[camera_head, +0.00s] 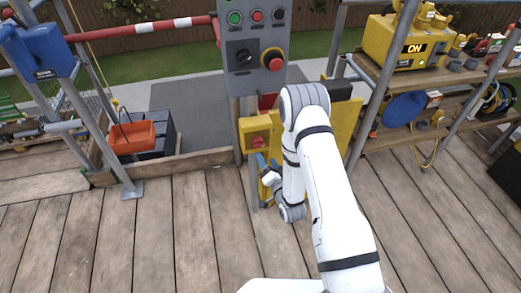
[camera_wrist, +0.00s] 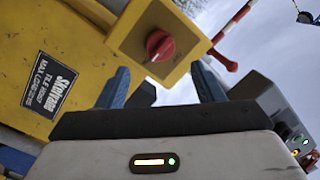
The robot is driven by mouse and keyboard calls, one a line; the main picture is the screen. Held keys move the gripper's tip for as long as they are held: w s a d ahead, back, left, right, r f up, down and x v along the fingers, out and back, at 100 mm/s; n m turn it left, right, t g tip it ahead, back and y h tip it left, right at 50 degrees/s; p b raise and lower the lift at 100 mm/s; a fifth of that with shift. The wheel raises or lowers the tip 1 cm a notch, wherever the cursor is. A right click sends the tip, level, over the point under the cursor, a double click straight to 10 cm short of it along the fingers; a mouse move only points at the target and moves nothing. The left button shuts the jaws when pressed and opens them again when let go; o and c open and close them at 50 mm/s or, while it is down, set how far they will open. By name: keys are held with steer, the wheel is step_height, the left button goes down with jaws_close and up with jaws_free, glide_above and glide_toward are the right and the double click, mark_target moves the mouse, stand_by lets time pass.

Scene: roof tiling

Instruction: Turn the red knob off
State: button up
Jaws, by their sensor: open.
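The red knob (camera_head: 259,140) is on a yellow box below the grey control panel. In the wrist view, the red knob (camera_wrist: 159,45) sits on the face of the yellow box (camera_wrist: 190,42), with a thin pale line across it. My gripper (camera_head: 267,162) is just below the knob in the head view. In the wrist view, my gripper (camera_wrist: 161,84) has its two blue fingers spread wide, with nothing between them. The knob appears beyond the fingertips, roughly centred between them and apart from them. Small lettering beside the knob is too small to read.
The grey control panel (camera_head: 254,30) carries a red mushroom button (camera_head: 273,60), a black rotary switch (camera_head: 243,56) and small buttons. A yellow hoist body (camera_wrist: 50,60) fills the wrist view's left. A scaffold pole (camera_head: 375,95) and shelves stand right. An orange bin (camera_head: 132,138) is left.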

mark_target(259, 146)
steer(key=x, duration=0.7)
steer(key=shift+w+p, duration=0.1)
steer(key=shift+p, duration=0.3)
steer(key=c, duration=0.9)
steer(key=shift+a, duration=0.25)
steer(key=shift+c, duration=0.4)
steer(key=shift+d, duration=0.1)
